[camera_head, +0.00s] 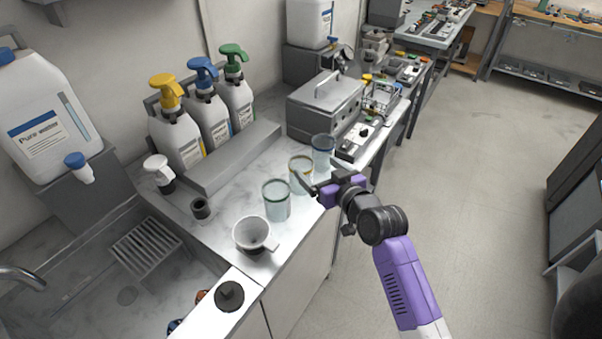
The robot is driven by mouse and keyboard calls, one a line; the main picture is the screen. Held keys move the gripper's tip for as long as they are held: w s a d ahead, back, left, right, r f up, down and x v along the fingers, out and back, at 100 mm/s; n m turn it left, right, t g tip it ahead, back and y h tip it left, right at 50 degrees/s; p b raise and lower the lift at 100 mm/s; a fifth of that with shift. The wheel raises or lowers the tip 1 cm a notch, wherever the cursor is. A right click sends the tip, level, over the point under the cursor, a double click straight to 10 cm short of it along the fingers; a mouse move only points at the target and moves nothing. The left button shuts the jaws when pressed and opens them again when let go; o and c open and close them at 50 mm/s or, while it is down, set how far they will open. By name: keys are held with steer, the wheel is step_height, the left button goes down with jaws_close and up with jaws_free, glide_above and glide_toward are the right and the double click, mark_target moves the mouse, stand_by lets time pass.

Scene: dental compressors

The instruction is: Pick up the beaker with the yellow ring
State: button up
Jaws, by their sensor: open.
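The beaker with the yellow ring (300,172) stands upright on the light counter. It is the middle one of three clear beakers in a row. The beaker with the green ring (276,203) is nearer, and the beaker with the blue ring (323,150) is farther back. My gripper (317,184) is open and empty, just right of the yellow-ring beaker at the counter's front edge. A dark finger overlaps the beaker's right side in the picture. I cannot tell whether it touches the glass. The beaker's lower right part is partly hidden.
A white mug-like cup (254,235) stands nearer on the counter, with a small dark cup (200,208) left of it. Pump bottles (178,140) stand behind a grey ledge. A grey metal box (325,104) is behind the beakers. The floor (480,180) at right is clear.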

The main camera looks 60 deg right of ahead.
steer(key=f, duration=0.1)
steer(key=a+f+y, duration=0.1)
steer(key=f, duration=0.1)
steer(key=f+n+g+y, duration=0.1)
steer(key=shift+a+f, duration=0.15)
steer(key=shift+a, duration=0.25)
steer(key=shift+p+x, duration=0.8)
steer(key=shift+x, duration=3.1)
steer(key=c, duration=1.4)
steer(key=shift+r, duration=0.25)
steer(key=shift+c, duration=0.2)
step_height(320, 180, up, 20)
steer(key=shift+f+b, duration=0.15)
steer(key=shift+b, duration=0.15)
